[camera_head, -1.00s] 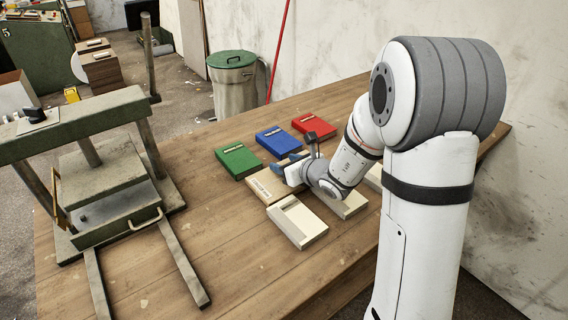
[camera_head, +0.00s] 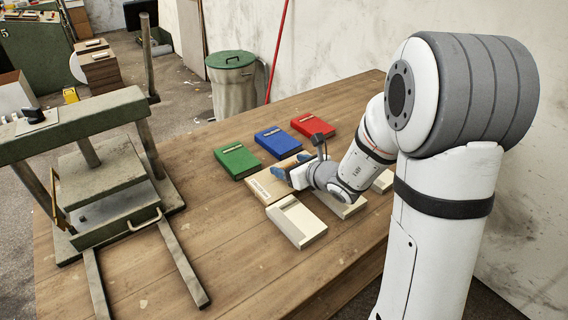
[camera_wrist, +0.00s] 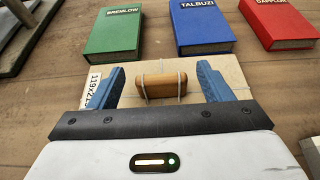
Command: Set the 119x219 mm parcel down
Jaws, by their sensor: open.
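The 119x219 mm parcel (camera_head: 262,190) is a flat tan package lying on the wooden table, just in front of the green and blue books. In the wrist view the parcel (camera_wrist: 230,75) shows its size label at the left and a brown handle (camera_wrist: 163,87) held by pale cords on top. My gripper (camera_wrist: 162,82) is open, its blue fingers on either side of the handle with gaps to it. In the head view my gripper (camera_head: 293,174) is low over the parcel and hides part of it.
Green (camera_head: 237,161), blue (camera_head: 278,142) and red (camera_head: 313,125) books lie behind the parcel. A pale box (camera_head: 297,222) lies in front, with more pale boxes partly behind my arm. A press (camera_head: 110,185) stands at the left. The front of the table is clear.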

